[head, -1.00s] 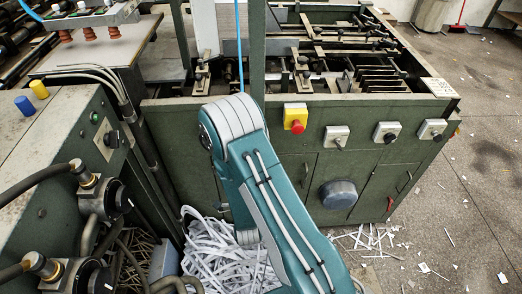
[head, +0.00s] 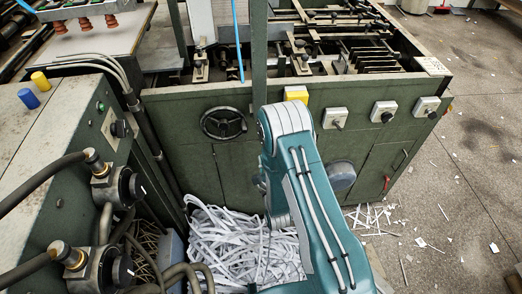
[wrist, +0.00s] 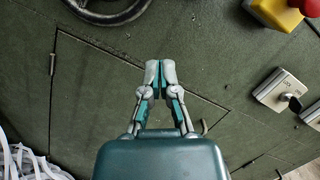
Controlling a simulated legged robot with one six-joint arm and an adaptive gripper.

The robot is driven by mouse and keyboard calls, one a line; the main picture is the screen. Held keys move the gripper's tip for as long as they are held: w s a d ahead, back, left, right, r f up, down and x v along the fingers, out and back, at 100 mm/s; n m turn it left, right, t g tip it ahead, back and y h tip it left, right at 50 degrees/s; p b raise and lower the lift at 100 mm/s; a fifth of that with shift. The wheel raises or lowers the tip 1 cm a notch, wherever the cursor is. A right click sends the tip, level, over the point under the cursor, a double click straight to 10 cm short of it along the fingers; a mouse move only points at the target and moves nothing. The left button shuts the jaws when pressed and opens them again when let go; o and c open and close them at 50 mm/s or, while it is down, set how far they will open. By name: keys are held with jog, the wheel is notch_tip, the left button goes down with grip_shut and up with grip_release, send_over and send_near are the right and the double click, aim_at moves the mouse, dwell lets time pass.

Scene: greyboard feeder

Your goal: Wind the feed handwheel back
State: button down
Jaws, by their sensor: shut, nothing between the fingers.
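The feed handwheel (head: 223,123) is a dark round wheel with spokes on the green front panel, left of my arm in the head view. In the wrist view only the lower part of its rim (wrist: 112,17) shows at the top left edge. My gripper (wrist: 160,70) is shut and empty, with its fingertips together in front of the green cabinet door below and right of the wheel. It appears clear of the wheel. In the head view my arm hides the gripper.
A yellow box (head: 296,94) with a red button (wrist: 307,6) is right of the wheel. Several grey switch boxes (head: 384,111) line the panel further right. Paper strips (head: 235,245) are heaped below. Hoses and fittings (head: 105,180) crowd the left side.

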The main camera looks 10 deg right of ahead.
jog(key=w+a+r, duration=0.3)
jog(key=w+r, duration=0.2)
jog(key=w, duration=0.3)
jog(key=shift+a, duration=0.35)
jog(key=shift+w+r, duration=0.1)
jog(key=shift+r, duration=0.15)
jog(key=shift+r+n, duration=0.15)
jog(key=shift+n, duration=0.35)
